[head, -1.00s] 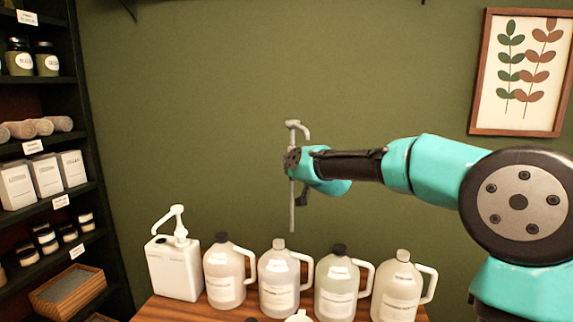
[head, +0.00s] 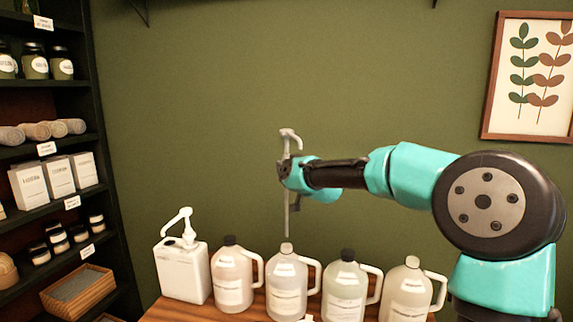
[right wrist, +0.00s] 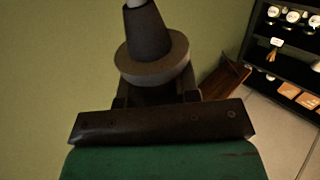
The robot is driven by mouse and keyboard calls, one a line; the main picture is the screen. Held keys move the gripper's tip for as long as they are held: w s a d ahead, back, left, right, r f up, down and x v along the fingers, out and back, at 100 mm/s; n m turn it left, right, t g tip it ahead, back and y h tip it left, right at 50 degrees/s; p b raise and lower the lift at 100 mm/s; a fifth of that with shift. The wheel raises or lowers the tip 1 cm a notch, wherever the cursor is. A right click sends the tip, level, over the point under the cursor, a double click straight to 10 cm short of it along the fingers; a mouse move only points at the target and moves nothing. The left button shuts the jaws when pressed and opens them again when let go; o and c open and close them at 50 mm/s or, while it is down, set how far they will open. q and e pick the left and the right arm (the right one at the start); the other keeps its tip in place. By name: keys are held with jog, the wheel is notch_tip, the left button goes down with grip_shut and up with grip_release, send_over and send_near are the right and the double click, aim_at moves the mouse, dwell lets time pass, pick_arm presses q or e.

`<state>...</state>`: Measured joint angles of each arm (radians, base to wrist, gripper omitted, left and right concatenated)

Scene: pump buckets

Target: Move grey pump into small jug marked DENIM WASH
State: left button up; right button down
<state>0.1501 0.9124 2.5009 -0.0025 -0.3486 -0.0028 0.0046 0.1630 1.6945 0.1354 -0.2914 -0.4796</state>
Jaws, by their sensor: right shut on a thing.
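The grey pump (head: 287,218) hangs upright with its long thin tube pointing down. My right gripper (head: 284,173) is shut on the pump near its top, below the spout. In the right wrist view the pump's dark cone and round grey collar (right wrist: 153,65) sit at the jaws. In the head view the tube's lower end appears just above the mouth of a pale handled jug (head: 287,288); its depth relative to the jug is unclear. The jug labels are too small to read, so I cannot tell which is DENIM WASH. My left gripper is not in view.
A white square container with a white pump (head: 183,270) stands at the left of the wooden table. Other handled jugs (head: 233,278), (head: 344,290) and (head: 407,294) stand close in the same row. A dark shelf (head: 85,150) stands at left.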

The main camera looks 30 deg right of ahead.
jog(key=shift+f, duration=0.95)
send_over(287, 234)
jog(key=shift+w+d+f, duration=0.1)
jog(key=shift+w+f, duration=0.05)
jog(key=shift+f, duration=1.35)
jog(key=shift+w+f, duration=0.15)
jog(key=shift+f, duration=1.35)
jog(key=shift+f, duration=0.1)
jog(key=shift+f, duration=2.9)
jog(key=shift+f, duration=0.15)
jog(key=shift+f, duration=2.85)
jog(key=shift+f, duration=1.2)
